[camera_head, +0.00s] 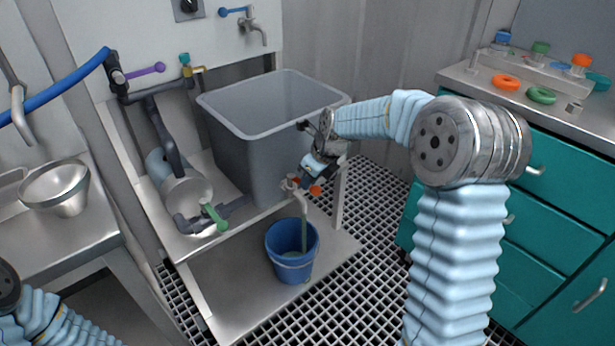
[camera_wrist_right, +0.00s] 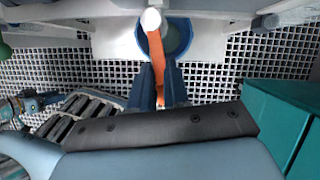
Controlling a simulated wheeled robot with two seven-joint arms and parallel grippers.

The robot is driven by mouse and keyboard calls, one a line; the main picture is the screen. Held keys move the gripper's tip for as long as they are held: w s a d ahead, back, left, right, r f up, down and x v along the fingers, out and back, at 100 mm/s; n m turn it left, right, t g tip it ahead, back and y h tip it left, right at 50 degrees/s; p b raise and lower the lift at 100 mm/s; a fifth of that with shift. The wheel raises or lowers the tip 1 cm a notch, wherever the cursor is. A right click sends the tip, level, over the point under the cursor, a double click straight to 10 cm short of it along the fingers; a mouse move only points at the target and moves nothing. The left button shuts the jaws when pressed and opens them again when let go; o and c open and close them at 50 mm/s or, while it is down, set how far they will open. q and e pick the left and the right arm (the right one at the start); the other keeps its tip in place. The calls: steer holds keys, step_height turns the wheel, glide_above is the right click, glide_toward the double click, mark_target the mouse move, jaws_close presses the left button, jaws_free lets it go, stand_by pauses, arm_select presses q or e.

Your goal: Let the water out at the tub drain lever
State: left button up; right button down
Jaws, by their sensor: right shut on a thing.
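The grey tub (camera_head: 235,130) stands on a white frame. At its lower front corner a pale drain tap (camera_head: 298,192) with an orange lever (camera_head: 315,190) points down over a blue bucket (camera_head: 292,262). A thin, pale stream seems to run from the spout into the bucket. My right gripper (camera_head: 310,176) is at the tap. In the right wrist view its blue fingers (camera_wrist_right: 160,88) are shut on the orange lever (camera_wrist_right: 157,60), below the white spout (camera_wrist_right: 151,20). The blue bucket (camera_wrist_right: 178,38) shows behind the spout there. My left gripper is out of view.
Pipes with a green lever (camera_head: 214,217) and a purple lever (camera_head: 146,71) lie left of the tub. A steel bowl (camera_head: 57,187) sits on the left counter. Teal drawers (camera_head: 555,190) stand at right. The floor is an open grating (camera_head: 378,215).

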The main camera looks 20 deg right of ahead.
steer(key=shift+a, duration=0.1)
steer(key=shift+m, duration=0.3)
steer(key=c, duration=1.1)
jaws_free()
steer(key=shift+r, duration=0.1)
steer(key=p+v, duration=0.1)
steer(key=v, duration=1.2)
steer(key=shift+s+r, duration=0.25)
